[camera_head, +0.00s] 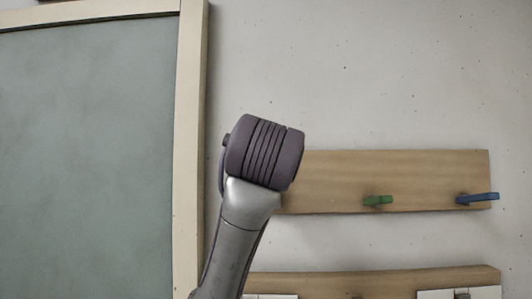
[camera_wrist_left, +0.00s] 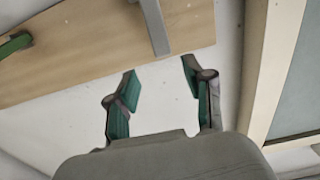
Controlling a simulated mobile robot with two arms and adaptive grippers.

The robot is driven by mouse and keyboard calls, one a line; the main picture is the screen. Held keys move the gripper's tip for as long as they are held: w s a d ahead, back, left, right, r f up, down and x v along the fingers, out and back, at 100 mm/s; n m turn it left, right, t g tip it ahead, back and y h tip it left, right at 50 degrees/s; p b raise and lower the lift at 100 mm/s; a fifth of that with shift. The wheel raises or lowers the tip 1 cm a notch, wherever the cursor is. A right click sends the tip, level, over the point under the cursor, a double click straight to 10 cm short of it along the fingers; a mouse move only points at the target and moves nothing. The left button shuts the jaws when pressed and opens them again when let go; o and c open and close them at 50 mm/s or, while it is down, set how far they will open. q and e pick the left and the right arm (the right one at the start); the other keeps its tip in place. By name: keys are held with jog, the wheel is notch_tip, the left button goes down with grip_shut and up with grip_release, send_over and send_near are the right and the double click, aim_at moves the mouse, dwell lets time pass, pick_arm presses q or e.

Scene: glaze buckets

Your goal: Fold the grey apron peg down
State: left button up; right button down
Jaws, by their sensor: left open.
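The peg's near end points toward the gap between the fingertips, and I see no contact. In the head view my arm hides the grey peg and the gripper is not visible.
The wooden rail (camera_head: 340,168) also carries a green peg (camera_head: 377,200) and a blue peg (camera_head: 477,198), both sticking out. A framed grey-green board (camera_head: 85,150) stands at left. A second wooden strip (camera_head: 385,282) is lower down. The wall above the rail is clear.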

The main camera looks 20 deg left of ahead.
pick_arm(q)
jog(key=p+x, duration=0.4)
jog(key=x, duration=0.4)
jog(key=shift+w+a+r, duration=0.1)
jog(key=shift+w+a, duration=0.2)
jog(key=shift+w, duration=0.2)
jog(key=shift+a, duration=0.15)
jog(key=c, duration=0.9)
grip_shut()
